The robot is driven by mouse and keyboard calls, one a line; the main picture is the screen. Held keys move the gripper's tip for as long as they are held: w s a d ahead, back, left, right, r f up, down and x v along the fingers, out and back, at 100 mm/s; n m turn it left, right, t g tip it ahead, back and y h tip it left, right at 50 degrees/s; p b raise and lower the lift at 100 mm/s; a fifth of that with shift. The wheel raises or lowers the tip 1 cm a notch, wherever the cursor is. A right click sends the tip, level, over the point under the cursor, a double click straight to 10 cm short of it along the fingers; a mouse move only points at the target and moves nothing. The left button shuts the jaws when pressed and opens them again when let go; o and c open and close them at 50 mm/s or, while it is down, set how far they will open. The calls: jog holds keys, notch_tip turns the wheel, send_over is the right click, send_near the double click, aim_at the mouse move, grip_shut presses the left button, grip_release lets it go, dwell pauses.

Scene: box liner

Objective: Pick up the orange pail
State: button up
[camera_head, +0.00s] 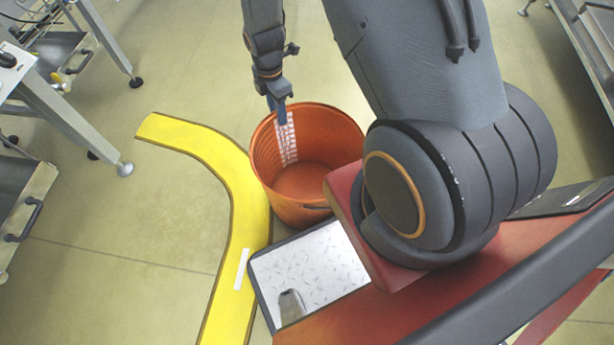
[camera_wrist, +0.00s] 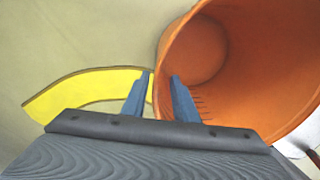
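The orange pail (camera_head: 305,180) stands upright on the floor, its open mouth up and a white scale on its inner wall. My gripper (camera_head: 279,112) points down at the pail's far rim. In the wrist view the pail (camera_wrist: 245,60) fills the right side. There the two blue fingers of my gripper (camera_wrist: 161,75) are apart, with the pail's rim between them. The left finger is outside the pail and the right finger is inside it. A gap shows between the fingers. Whether either finger touches the wall is hard to tell.
A curved yellow floor strip (camera_head: 240,190) runs just left of the pail. A metal tread plate (camera_head: 315,265) of my base lies in front of it. Metal carts (camera_head: 60,100) stand at the left and a metal frame (camera_head: 585,40) at the upper right. The floor behind the pail is clear.

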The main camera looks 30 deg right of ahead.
notch_tip(320, 180, down, 5)
jog(key=shift+r+b, duration=0.1)
jog(key=shift+b, duration=0.85)
grip_shut()
dwell(0.6)
